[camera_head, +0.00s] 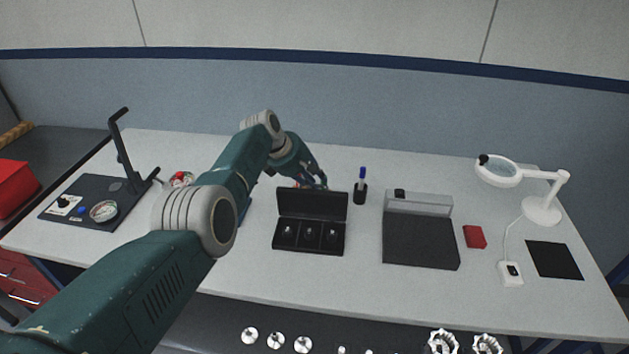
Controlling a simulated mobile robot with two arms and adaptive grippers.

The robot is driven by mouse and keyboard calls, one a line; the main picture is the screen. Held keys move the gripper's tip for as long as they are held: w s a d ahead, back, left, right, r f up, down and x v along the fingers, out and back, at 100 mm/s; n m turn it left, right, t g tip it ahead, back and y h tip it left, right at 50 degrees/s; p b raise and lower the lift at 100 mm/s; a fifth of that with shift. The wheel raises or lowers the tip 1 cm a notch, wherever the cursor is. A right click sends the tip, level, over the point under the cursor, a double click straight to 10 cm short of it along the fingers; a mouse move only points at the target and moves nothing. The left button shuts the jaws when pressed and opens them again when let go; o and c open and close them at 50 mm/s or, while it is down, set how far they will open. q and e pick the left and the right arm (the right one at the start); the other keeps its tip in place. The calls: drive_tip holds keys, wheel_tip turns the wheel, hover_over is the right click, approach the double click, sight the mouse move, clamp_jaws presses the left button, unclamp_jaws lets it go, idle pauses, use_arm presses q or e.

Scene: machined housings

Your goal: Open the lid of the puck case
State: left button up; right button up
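The black puck case (277,237) stands on the table in the middle of the head view. Its lid (312,204) is raised, standing up along the back edge. Three small bright pieces sit in its compartments. My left arm reaches in from the left, and my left gripper (314,179) is behind the top of the raised lid. The lid hides part of the fingers, so I cannot tell whether they are open or whether they touch the lid. My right gripper is not in view.
A dark tray with a clear panel (420,240) lies to the right, with a red block (474,237) beside it. A pen holder (360,194) stands behind the case. A magnifier lamp (542,208) is at right, a gauge fixture (90,203) at left. Table in front is clear.

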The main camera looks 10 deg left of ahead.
use_arm(q)
drive_tip(key=w+a+r+p, duration=0.1)
drive_tip(key=a+r, duration=0.3)
drive_tip(key=r, duration=0.6)
drive_tip(key=shift+w+a+r, duration=0.25)
drive_tip(key=shift+w+a, duration=0.15)
drive_tip(key=shift+w, duration=0.1)
idle(0.3)
drive_tip(key=shift+r, duration=0.1)
idle(0.5)
